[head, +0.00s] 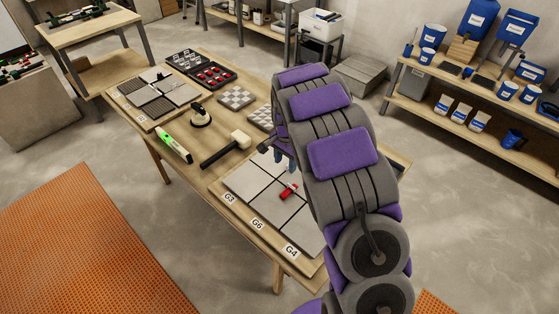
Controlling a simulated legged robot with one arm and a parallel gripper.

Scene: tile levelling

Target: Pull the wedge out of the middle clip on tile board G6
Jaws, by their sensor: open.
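Light grey tile boards lie on the front part of the workbench, with labels G3, G6 and G4 along the near edge. Tile board G6 (268,207) is the middle one by its label. One red wedge (288,191) shows among the tiles, with a small pale part, possibly its clip, at its upper end. I cannot tell which clip position this is; my arm covers the boards' right side. My gripper (279,156) is open above the far part of the boards, beyond the wedge and apart from it. The arm partly hides it.
A mallet (228,148), a green level (174,147) and a suction cup (200,117) lie left of the boards. Checkered tile samples (236,97) and a black case with red pieces (208,74) lie farther back. Shelves (450,110) stand right, across open floor.

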